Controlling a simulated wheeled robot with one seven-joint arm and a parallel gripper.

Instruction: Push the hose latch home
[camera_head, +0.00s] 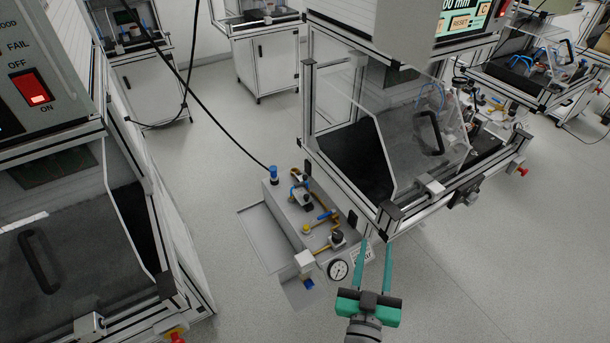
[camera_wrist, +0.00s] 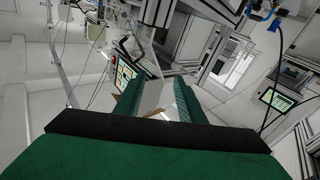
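A black hose (camera_head: 222,118) runs down to a blue fitting (camera_head: 273,174) on the far left corner of a grey box (camera_head: 285,222) standing low on the floor. I cannot make out for sure which part is the latch, or whether it is home. Brass pipework with a blue-handled valve (camera_head: 326,214) lies along the box top. My gripper (camera_head: 376,243) is open and empty, to the right of the box and nearer the camera, apart from the fitting. The wrist view also shows its two green fingers (camera_wrist: 158,82) spread with nothing gripped between them.
A pressure gauge (camera_head: 338,269) and a white filter unit (camera_head: 304,260) sit at the box's near end. A test bench with a clear guard (camera_head: 415,135) stands close behind my gripper. Another bench (camera_head: 95,250) is at left. The floor at lower right (camera_head: 500,270) is clear.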

